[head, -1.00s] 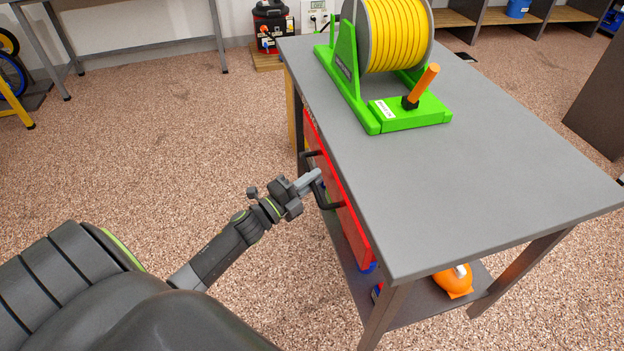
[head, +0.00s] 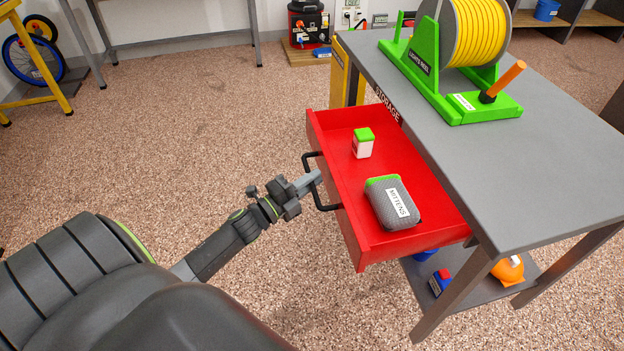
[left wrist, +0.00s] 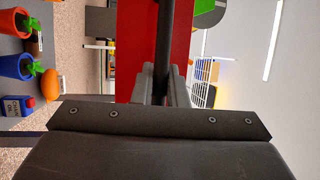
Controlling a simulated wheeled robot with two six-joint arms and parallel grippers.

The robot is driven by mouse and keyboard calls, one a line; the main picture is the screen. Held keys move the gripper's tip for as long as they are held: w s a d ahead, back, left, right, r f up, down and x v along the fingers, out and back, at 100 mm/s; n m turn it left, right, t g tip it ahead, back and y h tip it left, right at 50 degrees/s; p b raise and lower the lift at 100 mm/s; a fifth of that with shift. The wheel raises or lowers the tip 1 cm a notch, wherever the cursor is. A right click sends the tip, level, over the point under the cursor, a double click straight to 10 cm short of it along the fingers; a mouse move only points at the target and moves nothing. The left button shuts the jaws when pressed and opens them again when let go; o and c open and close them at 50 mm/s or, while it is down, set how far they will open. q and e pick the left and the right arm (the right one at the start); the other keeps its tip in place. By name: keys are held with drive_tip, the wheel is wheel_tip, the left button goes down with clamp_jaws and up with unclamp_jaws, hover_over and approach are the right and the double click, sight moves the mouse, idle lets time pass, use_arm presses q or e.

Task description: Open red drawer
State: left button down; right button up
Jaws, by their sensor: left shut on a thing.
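The red drawer (head: 345,190) is pulled well out of the grey bench and its inside shows in the head view. A black bar handle (head: 318,183) is on its front. My left gripper (head: 310,181) is shut on this handle. In the left wrist view, the dark handle bar (left wrist: 165,50) runs between the fingers (left wrist: 160,85) in front of the red drawer front (left wrist: 133,50). A small white box with a green lid (head: 363,143) and a grey pouch labelled MITTENS (head: 392,203) lie in the drawer. My right gripper is not in view.
The grey bench top (head: 480,180) carries a green stand with a yellow reel (head: 475,40) and an orange-handled lever. A lower shelf (head: 470,305) holds an orange object (head: 508,270). The speckled floor (head: 200,150) left of the drawer is clear.

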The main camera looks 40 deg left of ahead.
use_arm(q)
drive_tip(key=shift+s+a, duration=0.2)
drive_tip(key=shift+s, duration=0.05)
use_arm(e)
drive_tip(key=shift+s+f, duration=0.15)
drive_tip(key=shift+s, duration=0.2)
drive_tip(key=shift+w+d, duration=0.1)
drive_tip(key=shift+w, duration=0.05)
use_arm(q)
drive_tip(key=c, duration=1.5)
unclamp_jaws()
drive_tip(key=shift+o, duration=0.2)
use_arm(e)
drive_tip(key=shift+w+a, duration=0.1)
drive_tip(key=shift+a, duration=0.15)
use_arm(q)
drive_tip(key=v, duration=1.7)
drive_tip(key=shift+s, duration=0.2)
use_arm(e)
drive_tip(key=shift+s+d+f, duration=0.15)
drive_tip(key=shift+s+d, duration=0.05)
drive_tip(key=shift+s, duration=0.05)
